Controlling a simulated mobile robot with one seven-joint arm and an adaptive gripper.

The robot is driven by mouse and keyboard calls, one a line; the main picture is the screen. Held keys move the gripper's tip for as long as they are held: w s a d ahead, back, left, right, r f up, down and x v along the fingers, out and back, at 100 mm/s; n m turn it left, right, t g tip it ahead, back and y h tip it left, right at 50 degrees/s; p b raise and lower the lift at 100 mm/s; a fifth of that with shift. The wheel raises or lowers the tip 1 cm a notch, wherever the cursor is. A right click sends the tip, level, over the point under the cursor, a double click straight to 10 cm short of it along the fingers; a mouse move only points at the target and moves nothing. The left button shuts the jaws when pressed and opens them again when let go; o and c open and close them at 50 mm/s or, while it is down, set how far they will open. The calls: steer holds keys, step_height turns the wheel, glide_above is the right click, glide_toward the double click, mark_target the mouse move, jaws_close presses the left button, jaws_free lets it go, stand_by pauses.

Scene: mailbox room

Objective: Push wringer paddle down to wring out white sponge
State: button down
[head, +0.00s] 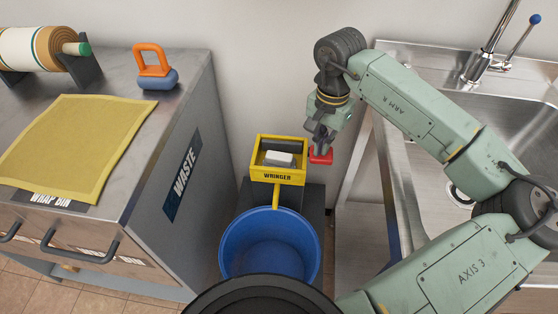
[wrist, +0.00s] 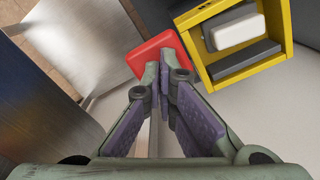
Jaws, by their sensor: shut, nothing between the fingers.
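The yellow wringer (head: 277,176) stands between the counter and the sink, above the blue bucket. The white sponge (head: 279,158) lies inside it; in the wrist view the sponge (wrist: 238,31) rests between grey plates in the yellow frame (wrist: 283,40). The red paddle (head: 321,155) sticks out at the wringer's right side. My gripper (head: 318,146) is shut and empty, its fingertips at the red paddle. In the wrist view the fingertips (wrist: 160,72) overlap the paddle's edge (wrist: 150,50); I cannot tell whether they touch it. The paddle's link to the wringer is hidden.
A blue bucket (head: 270,247) stands in front of the wringer. The metal sink (head: 520,115) closes in on the right. The wall is close behind.

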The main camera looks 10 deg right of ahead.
steer(key=shift+w+d+r+p, duration=0.2)
steer(key=shift+r+p, duration=0.15)
steer(key=shift+r, duration=0.15)
step_height(320, 180, up, 10)
steer(key=p, duration=0.4)
steer(key=shift+a+f, duration=0.15)
steer(key=shift+s, duration=0.1)
